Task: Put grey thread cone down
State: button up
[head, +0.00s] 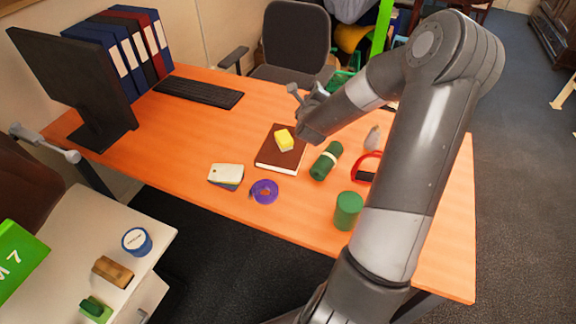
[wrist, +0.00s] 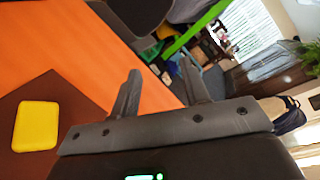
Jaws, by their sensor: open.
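The grey thread cone (head: 373,139) appears to be the small grey tapered thing standing on the orange desk, right of my forearm and behind a red item. It is not visible in the wrist view. My gripper (head: 302,92) is over the far part of the desk, beyond the brown book, well to the left of the cone. In the wrist view my gripper (wrist: 160,88) has its two fingers apart with nothing between them.
A yellow block (head: 284,140) lies on the brown book (head: 270,156). A green roll (head: 327,161), purple tape ring (head: 264,191), green cylinder (head: 348,210) and red-and-black item (head: 366,170) lie around it. A keyboard (head: 198,91) and monitor (head: 75,85) stand left.

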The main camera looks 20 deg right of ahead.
jog(key=s+a+r+n+g+y, duration=0.25)
jog(key=s+a+r+n, duration=0.2)
jog(key=a+n, duration=0.45)
jog(key=s+a+r+n+g+y, duration=0.25)
jog(key=s+a+r+n, duration=0.2)
jog(key=a+n, duration=0.45)
jog(key=s+a+r+n+g+y, duration=0.1)
jog(key=s+n, duration=0.5)
jog(key=s, duration=0.7)
jog(key=s+a+r+n+g+y, duration=0.1)
jog(key=s+a+r+n+g, duration=0.2)
jog(key=s, duration=1.1)
jog(key=a+r+n, duration=0.1)
jog(key=n, duration=0.2)
jog(key=shift+s+a, duration=0.2)
jog(key=shift+s, duration=0.05)
